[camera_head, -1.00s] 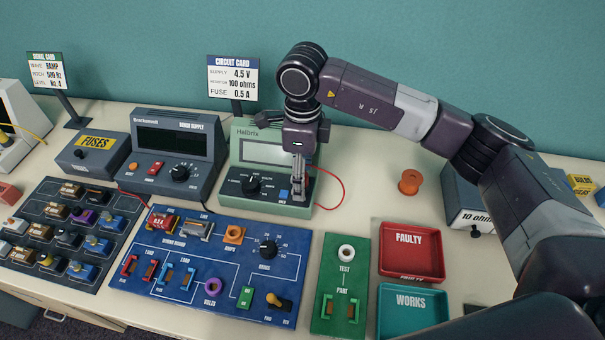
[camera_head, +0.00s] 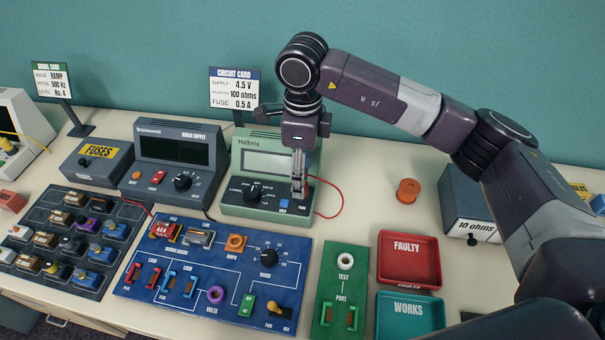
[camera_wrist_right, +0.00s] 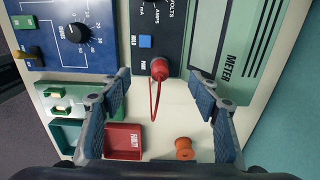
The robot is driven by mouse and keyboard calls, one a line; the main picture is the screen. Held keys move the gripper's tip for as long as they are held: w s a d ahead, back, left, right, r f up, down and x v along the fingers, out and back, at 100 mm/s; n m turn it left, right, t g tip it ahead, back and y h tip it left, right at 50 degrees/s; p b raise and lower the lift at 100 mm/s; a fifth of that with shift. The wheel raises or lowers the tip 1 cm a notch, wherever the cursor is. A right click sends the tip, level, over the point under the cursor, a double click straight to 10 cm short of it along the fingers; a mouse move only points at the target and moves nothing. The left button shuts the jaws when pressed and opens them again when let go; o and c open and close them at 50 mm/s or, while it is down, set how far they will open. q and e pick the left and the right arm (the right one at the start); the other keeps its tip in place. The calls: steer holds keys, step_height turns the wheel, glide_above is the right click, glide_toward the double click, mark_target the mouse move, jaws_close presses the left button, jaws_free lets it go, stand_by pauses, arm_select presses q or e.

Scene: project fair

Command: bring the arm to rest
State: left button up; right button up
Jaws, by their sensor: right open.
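My right arm reaches in from the right in the head view. Its gripper (camera_head: 299,188) points down over the front right corner of the green meter (camera_head: 232,198). In the wrist view the two fingers of the right gripper (camera_wrist_right: 160,84) are spread wide with nothing between the pads. A red plug (camera_wrist_right: 160,68) with a red lead sits in the meter's face, seen between the fingertips and apart from both. In the head view the gripper hides the plug, and only the red lead (camera_head: 341,200) shows. My left gripper is not in view.
The blue circuit board (camera_head: 140,287), green test board (camera_head: 325,262), red FAULTY tray (camera_head: 408,246) and teal WORKS tray (camera_head: 408,309) lie in front. An orange spool (camera_head: 408,191) and a 10 ohms box (camera_head: 463,205) stand right. The circuit card (camera_head: 234,88) stands behind the meter.

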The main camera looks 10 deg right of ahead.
steer(key=shift+r+p, duration=0.75)
steer(key=shift+r, duration=1.15)
steer(key=shift+s+f, duration=0.1)
steer(key=shift+f, duration=0.05)
